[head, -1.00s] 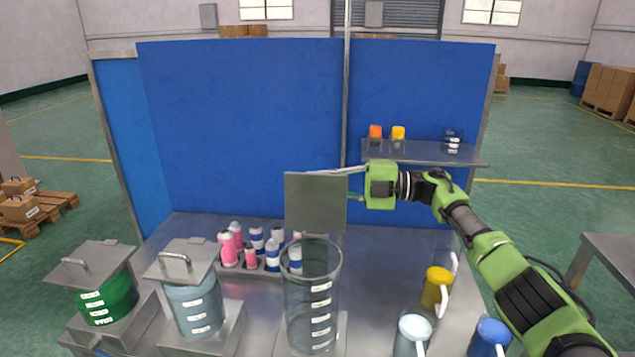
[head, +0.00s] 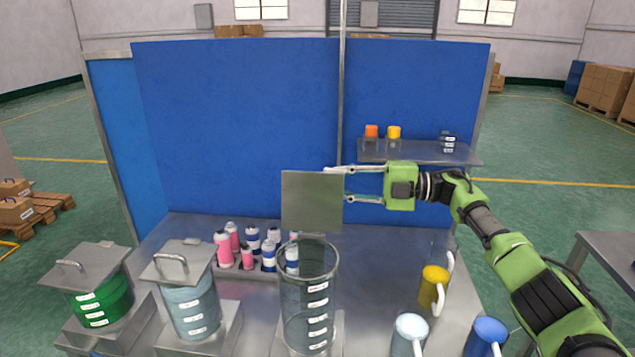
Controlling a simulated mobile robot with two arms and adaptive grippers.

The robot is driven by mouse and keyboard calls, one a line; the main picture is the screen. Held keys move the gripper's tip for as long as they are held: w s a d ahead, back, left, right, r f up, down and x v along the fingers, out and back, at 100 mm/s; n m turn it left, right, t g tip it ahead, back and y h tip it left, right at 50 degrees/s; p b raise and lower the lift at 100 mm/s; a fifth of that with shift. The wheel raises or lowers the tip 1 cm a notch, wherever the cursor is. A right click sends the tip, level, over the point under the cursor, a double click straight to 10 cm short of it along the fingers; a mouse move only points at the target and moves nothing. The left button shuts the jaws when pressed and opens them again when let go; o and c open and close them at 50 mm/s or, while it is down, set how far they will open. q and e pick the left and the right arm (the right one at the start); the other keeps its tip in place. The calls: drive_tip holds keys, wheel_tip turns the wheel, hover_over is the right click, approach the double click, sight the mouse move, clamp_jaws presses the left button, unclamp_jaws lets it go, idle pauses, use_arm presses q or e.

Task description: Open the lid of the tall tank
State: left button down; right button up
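The tall tank (head: 308,300) is a clear glass cylinder with white labels at the front middle of the table. Its square grey lid (head: 312,203) stands upright behind the rim, swung open, and the tank's mouth is uncovered. My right gripper (head: 335,184) is open, with its two fingers pointing left. The upper fingertip reaches the lid's top right corner and the lower one ends by its right edge. I cannot tell whether they touch the lid. My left gripper is not in view.
Two shorter lidded tanks, green (head: 104,303) and pale blue (head: 192,308), stand left. Pink and blue cans (head: 250,248) sit in a rack behind. Yellow (head: 433,287), white (head: 409,336) and blue (head: 487,338) jugs stand right. A shelf (head: 420,153) holds small capped containers.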

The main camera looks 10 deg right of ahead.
drive_tip(key=v, duration=0.7)
idle(0.3)
